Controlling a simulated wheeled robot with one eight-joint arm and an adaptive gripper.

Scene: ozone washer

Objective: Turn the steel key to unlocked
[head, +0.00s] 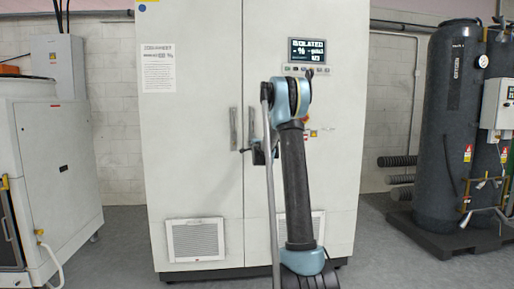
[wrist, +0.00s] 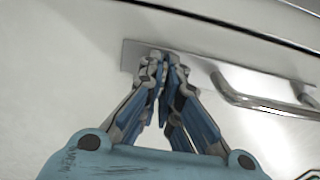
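The white cabinet (head: 190,110) has two doors with an upright metal handle on each side of the seam. In the wrist view a steel plate (wrist: 205,70) carries a bar handle (wrist: 250,98). My gripper (wrist: 164,64) has its fingertips drawn close together over the plate's end away from the handle. In the head view my gripper (head: 259,154) is at the right door by the seam, below its handle (head: 252,127). The steel key cannot be made out. The fingertips cover that part of the plate, so I cannot tell whether the key is between them.
A lit display (head: 307,50) reading "ISOLATED" sits on the right door above my arm. A white machine (head: 55,165) stands at left, and dark tanks (head: 448,120) stand at right. The grey floor (head: 125,245) left of the cabinet is clear.

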